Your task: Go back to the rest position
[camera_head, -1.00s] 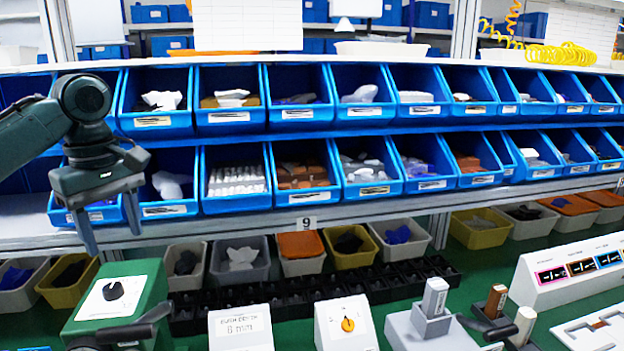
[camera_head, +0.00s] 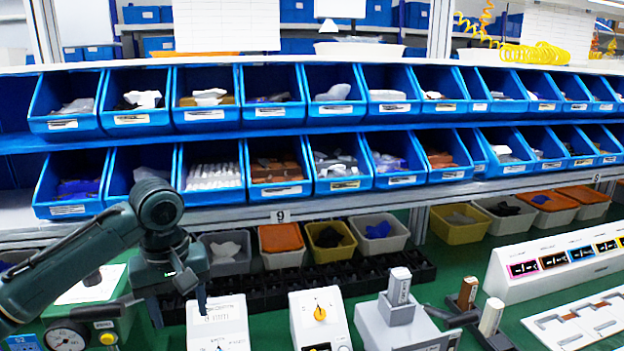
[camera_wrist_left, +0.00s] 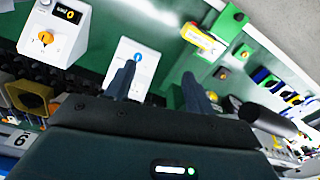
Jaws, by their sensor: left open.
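My left gripper (camera_head: 178,306) is open and empty, pointing down at the lower left of the head view. It hangs in front of the green box (camera_head: 140,325) and the white push-button box (camera_head: 220,325). In the left wrist view its two fingers (camera_wrist_left: 159,72) are apart with nothing between them. The white rotary switch box with an orange-yellow knob (camera_head: 320,313) stands to the right of the gripper, clear of it. It also shows at the upper left of the wrist view (camera_wrist_left: 45,37). My right gripper is not in view.
Two rows of blue bins (camera_head: 270,112) fill the shelf behind. Smaller tubs (camera_head: 375,237) and a black rack (camera_head: 400,272) stand below. A grey lever block (camera_head: 395,315) and a white panel with coloured displays (camera_head: 560,258) are at right.

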